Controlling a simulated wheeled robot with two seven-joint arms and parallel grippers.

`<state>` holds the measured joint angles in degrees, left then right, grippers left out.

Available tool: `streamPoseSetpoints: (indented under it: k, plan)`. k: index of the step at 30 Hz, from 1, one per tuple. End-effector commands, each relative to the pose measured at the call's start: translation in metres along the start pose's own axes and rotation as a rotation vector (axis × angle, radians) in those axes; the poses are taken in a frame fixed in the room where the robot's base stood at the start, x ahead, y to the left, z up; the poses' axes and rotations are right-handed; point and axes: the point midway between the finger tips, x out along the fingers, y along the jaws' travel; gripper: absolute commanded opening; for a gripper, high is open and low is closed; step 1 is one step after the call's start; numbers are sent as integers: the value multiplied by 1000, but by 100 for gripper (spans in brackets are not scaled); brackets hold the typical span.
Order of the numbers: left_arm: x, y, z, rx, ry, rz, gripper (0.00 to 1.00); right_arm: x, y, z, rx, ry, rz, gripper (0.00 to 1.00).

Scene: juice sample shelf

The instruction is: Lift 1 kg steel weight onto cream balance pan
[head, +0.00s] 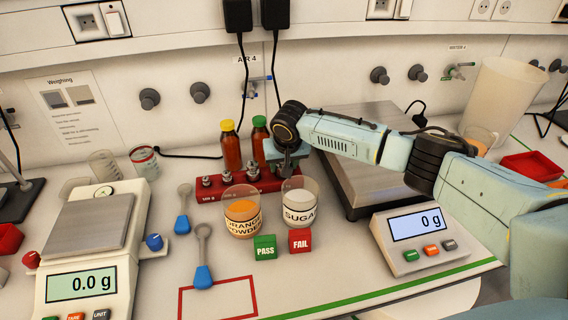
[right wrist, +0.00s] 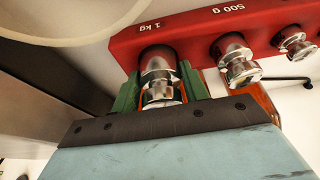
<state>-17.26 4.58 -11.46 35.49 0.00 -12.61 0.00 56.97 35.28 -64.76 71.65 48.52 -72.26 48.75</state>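The 1 kg steel weight (right wrist: 160,76) is a shiny knobbed cylinder at the "1 kg" end of the red rack (right wrist: 208,28), seated in its socket. In the right wrist view, the green fingers of my right gripper (right wrist: 160,92) stand on both sides of the weight, very close to it; I cannot tell whether they press on it. In the head view my right gripper (head: 290,158) is over the rack's right end and hides that weight. The cream balance (head: 84,278) stands at the left, its square steel pan (head: 90,222) empty and its display reading 0.0 g. My left gripper is out of view.
Beakers of orange powder (head: 241,212) and sugar (head: 299,203) stand in front of the rack. Two bottles (head: 231,150) stand behind it. A larger scale (head: 418,240) reading 0 g is at right.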

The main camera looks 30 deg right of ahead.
Motion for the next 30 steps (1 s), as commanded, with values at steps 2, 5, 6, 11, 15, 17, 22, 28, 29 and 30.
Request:
streamPoseSetpoints:
  k: [2, 5, 6, 11, 15, 17, 22, 28, 29, 30]
  plan:
    - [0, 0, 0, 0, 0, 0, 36, 0, 0, 0, 0, 0, 0, 34]
    - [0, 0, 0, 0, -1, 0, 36, 0, 0, 0, 0, 0, 0, 21]
    - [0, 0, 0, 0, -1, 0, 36, 0, 0, 0, 0, 0, 0, 16]
    - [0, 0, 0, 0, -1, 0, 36, -2, 0, -3, 1, 6, -3, 12]
    - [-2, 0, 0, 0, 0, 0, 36, -3, 0, -3, 1, 6, -3, 12]
    - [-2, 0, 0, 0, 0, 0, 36, -4, 0, -3, 1, 6, -3, 12]
    - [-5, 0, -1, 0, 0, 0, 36, -5, -1, -4, 1, 6, -3, 12]
    - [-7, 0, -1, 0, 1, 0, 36, -7, -1, -4, 1, 6, -3, 12]
    - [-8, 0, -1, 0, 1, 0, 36, -7, -1, -4, 1, 6, -3, 12]
    - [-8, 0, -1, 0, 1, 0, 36, -7, -1, -4, 1, 6, -3, 12]
